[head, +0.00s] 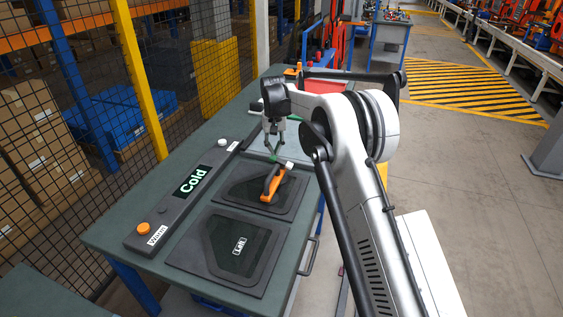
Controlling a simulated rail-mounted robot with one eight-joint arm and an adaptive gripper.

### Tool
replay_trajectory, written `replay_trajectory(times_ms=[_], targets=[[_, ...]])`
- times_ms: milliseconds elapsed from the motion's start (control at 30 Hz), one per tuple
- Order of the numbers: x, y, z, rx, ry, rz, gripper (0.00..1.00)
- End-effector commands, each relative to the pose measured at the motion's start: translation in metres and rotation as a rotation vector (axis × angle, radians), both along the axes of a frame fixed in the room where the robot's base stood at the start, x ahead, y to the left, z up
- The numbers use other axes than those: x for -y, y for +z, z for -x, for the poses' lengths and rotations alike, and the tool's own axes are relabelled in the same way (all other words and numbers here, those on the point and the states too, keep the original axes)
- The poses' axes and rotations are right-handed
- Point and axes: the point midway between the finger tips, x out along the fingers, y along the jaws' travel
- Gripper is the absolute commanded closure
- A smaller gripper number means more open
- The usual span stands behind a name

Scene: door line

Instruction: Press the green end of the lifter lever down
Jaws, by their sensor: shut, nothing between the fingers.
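An orange-and-black hand tool, which looks like the lifter (271,184), sits on a dark panel (240,193) in the middle of the bench. A small pale end shows at its upper right. A small green part (274,157) shows at its far end, right by my fingertips; I cannot tell whether it is the lever's green end or part of my fingers. My gripper (275,151) points down above the tool's far end, shut and empty. Whether it touches the lever is not clear. Another green strip (295,118) shows beside my arm, which partly hides it.
A second dark panel marked "Left" (225,270) lies nearer. A long control bar with a "Cold" display (191,182) and an orange button (143,229) runs along the left. A mesh fence (110,110) stands beyond. A red bin (325,87) is at the far end.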

Motion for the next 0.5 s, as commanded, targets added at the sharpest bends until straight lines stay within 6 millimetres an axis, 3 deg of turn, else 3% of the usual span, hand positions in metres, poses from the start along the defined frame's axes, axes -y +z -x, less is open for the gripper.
replay_trajectory(times_ms=[500], targets=[[0.0000, -0.0071, 0.0000, 0.000, 0.000, 0.000, 1.00]])
